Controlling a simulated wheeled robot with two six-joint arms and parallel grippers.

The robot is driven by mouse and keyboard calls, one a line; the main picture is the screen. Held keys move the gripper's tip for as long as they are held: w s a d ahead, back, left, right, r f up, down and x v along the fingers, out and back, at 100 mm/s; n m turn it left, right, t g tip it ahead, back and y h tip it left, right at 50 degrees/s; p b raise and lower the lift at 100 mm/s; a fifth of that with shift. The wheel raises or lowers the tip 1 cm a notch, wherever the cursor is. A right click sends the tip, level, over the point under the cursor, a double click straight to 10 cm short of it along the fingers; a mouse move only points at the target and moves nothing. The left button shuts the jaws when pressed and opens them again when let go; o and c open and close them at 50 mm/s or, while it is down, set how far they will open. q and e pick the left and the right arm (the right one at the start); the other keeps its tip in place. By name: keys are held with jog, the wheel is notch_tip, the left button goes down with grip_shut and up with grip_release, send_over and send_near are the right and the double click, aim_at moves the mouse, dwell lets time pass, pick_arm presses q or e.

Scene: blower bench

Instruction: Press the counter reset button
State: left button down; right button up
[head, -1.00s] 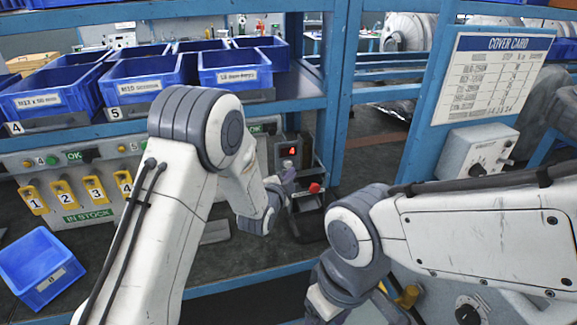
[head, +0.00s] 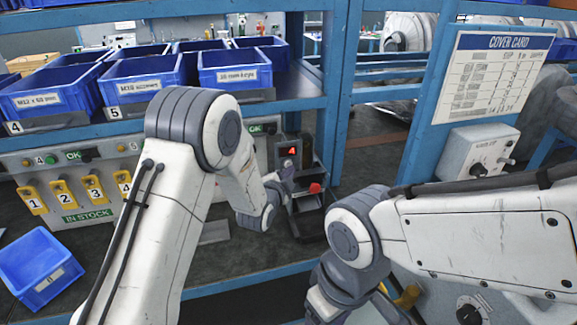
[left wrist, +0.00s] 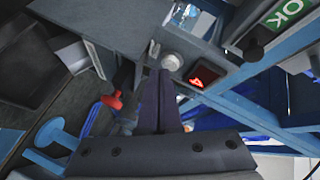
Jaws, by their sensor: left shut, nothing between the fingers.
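The counter (head: 291,151) is a grey box with a lit red 4 on a dark display, at the back of the bench in the middle of the head view. The left wrist view shows the same display (left wrist: 204,76), with a round pale grey button (left wrist: 172,62) beside it. My left gripper (left wrist: 165,74) is shut and empty, its dark fingertips right at the button's edge. I cannot tell whether they touch it. In the head view my left gripper (head: 286,170) is small, just below the display, and the button is not clear there. My right gripper is not clearly visible.
A red knob (head: 315,188) stands right of the left gripper, by a dark tray. Blue bins (head: 145,84) fill the shelf above left; another blue bin (head: 40,268) lies on the bench. A blue post (head: 337,90) rises behind. My right forearm occupies the right side.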

pick_arm(q)
jog(key=shift+w+a, duration=0.15)
jog(key=shift+w, duration=0.2)
dwell(0.6)
jog(key=shift+s+d+b, duration=0.25)
jog(key=shift+s+b, duration=0.15)
jog(key=shift+s, duration=0.4)
jog(key=s, duration=0.1)
jog(key=s+d, duration=0.1)
jog(key=s, duration=0.1)
jog(key=s+b, duration=0.1)
jog(key=shift+s+d, duration=0.25)
jog(key=shift+s, duration=0.1)
dwell(0.3)
